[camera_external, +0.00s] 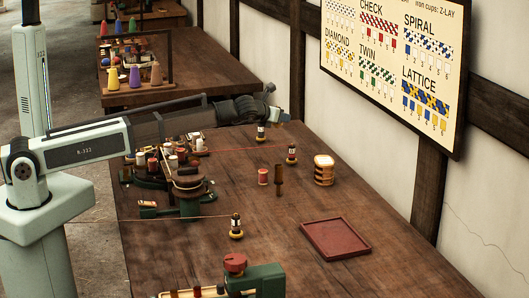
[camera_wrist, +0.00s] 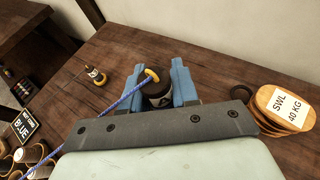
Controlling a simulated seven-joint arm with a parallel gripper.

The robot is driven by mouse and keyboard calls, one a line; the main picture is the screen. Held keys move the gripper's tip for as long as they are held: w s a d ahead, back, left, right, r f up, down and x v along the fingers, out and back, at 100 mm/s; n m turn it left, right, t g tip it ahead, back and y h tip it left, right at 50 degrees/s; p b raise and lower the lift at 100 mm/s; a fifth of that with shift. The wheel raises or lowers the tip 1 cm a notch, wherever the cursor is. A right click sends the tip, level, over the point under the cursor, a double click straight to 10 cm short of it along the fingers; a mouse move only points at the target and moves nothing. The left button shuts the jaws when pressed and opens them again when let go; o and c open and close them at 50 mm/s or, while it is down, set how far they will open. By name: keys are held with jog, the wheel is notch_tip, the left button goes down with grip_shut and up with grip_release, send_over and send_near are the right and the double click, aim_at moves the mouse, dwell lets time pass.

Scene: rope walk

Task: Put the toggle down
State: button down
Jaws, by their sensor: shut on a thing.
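My gripper (camera_wrist: 165,88) is shut on a dark, round-bodied toggle (camera_wrist: 157,100) with a yellow end. A blue cord (camera_wrist: 122,102) runs from that yellow end toward the lower left of the wrist view. The toggle is between the blue fingers, and its lower part is hidden by my gripper. In the external view my gripper (camera_external: 279,116) is at the far side of the bench, and the held toggle cannot be made out there.
A braiding fixture (camera_external: 188,185) stands left. Bare wood surrounds the tray.

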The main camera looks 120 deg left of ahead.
jog(key=w+d+t, duration=0.1)
jog(key=w+d, duration=1)
jog(key=d, duration=0.5)
jog(key=m+t, duration=0.2)
jog(key=m, duration=0.1)
send_over(220, 271)
notch_tip(220, 271, down, 3)
jog(key=shift+h, duration=0.3)
jog(key=shift+f, duration=5.75)
jog(key=shift+f, duration=0.1)
jog(key=c, duration=0.8)
grip_release()
jog(key=shift+c, duration=0.2)
